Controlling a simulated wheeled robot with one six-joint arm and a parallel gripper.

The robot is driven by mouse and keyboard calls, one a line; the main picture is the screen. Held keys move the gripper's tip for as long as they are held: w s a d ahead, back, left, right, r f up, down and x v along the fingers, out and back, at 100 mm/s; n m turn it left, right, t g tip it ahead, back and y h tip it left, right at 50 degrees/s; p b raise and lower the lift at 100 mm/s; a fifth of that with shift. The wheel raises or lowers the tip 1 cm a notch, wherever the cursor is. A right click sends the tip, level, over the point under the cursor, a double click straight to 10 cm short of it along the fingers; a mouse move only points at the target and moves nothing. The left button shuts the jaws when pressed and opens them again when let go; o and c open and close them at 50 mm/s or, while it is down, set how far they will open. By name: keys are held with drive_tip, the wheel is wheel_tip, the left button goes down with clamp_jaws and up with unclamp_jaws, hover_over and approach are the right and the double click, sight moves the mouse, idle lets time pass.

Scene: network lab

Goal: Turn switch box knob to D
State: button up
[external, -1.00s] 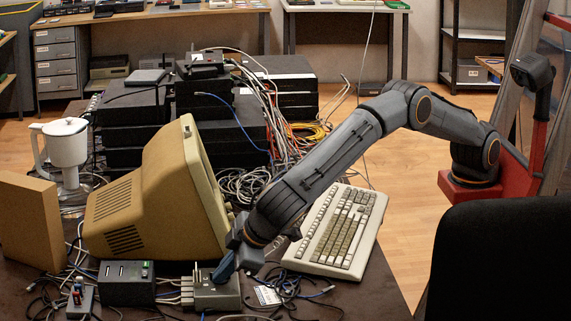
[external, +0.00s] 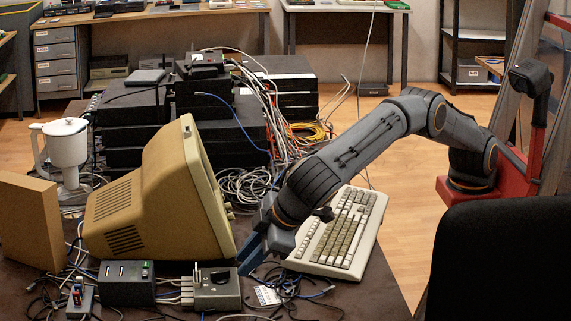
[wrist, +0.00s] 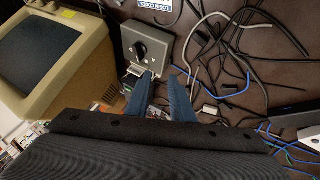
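The grey switch box (external: 219,297) sits at the front of the dark table, with cables plugged into its left side. Its black knob (external: 220,276) is on top. In the wrist view the box (wrist: 166,47) lies ahead of my fingers, and its round black knob (wrist: 140,50) shows. The letter marks and the knob's setting are too small to read. My gripper (wrist: 161,78) has its two blue fingers apart with nothing between them. In the external view my gripper (external: 245,268) is just right of the box, apart from the knob.
A beige monitor (external: 150,205) stands behind the box, and a keyboard (external: 352,232) lies to the right, behind my gripper. A black box with ports (external: 127,285) is on the left. Loose cables (external: 295,285) cover the table around the box.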

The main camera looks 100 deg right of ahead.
drive_tip(key=shift+o, duration=0.4)
drive_tip(key=shift+w+d+p, duration=0.15)
drive_tip(key=shift+d+p, duration=0.3)
drive_tip(key=shift+p, duration=0.15)
drive_tip(key=n+g+y+p, duration=0.1)
drive_tip(key=n+y+p, duration=0.35)
drive_tip(key=p, duration=0.95)
approach(226, 270)
drive_tip(key=m+y, duration=0.1)
drive_tip(key=m, duration=0.1)
drive_tip(key=shift+d+p+x, duration=0.2)
drive_tip(key=shift+p+x, duration=0.25)
drive_tip(key=shift+x, duration=1.6)
drive_tip(key=shift+d+p+x, duration=0.2)
drive_tip(key=shift+p+x, duration=0.25)
drive_tip(key=shift+x, duration=1.55)
drive_tip(key=shift+c, duration=0.4)
clamp_jaws()
